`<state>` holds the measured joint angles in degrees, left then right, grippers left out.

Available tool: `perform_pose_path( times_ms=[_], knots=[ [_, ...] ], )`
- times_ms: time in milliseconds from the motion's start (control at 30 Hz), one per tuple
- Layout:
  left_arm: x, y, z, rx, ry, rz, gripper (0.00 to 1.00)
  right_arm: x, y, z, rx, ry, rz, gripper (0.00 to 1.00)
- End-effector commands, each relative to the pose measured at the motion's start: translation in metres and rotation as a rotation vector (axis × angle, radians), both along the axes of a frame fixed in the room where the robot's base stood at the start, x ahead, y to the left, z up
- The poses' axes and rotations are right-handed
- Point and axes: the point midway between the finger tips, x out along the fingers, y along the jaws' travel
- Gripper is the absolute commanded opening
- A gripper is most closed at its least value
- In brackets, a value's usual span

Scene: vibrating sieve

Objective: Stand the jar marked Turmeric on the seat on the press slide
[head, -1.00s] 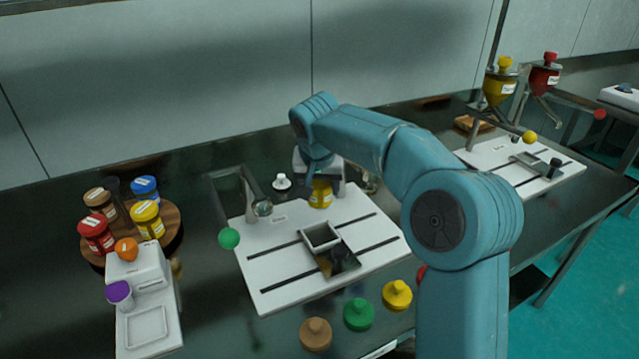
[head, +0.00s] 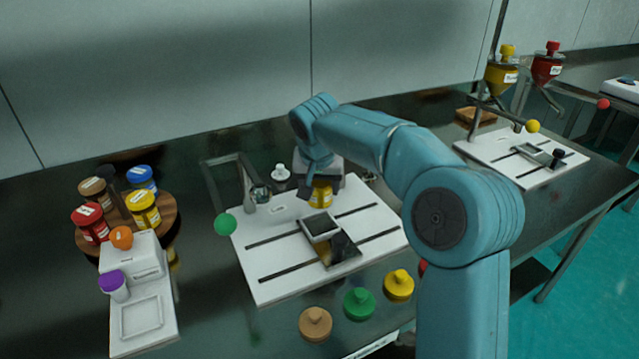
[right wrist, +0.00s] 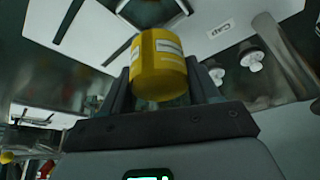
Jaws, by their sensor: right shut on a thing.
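My right gripper (head: 320,182) is shut on a yellow jar (head: 320,196) over the back part of the white board. In the right wrist view the yellow jar (right wrist: 158,65) sits between the two fingers, with a pale label that I cannot read. The press slide (head: 336,245) lies on the slotted board in front of the jar, with a square, open-topped seat (head: 319,227) on it. The held jar is behind the seat and apart from it. I cannot tell whether its base touches the board. My left gripper is not in view.
A round wooden stand (head: 163,225) at left holds several jars, another yellow one (head: 144,210) among them. A white device (head: 132,258) stands before it. Several coloured knobbed pieces (head: 359,303) lie in front.

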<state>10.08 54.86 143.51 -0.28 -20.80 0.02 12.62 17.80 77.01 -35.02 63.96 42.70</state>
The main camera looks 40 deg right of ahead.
Motion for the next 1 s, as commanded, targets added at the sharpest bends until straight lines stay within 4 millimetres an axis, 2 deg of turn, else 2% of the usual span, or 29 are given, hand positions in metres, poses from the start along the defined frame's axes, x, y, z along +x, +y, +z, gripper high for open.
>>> perform_pose_path(
  times_ms=[1000],
  knots=[
    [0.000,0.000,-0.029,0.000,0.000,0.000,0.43,-0.001,0.000,-0.035,0.000,-0.001,-0.001,0.26]
  ],
)
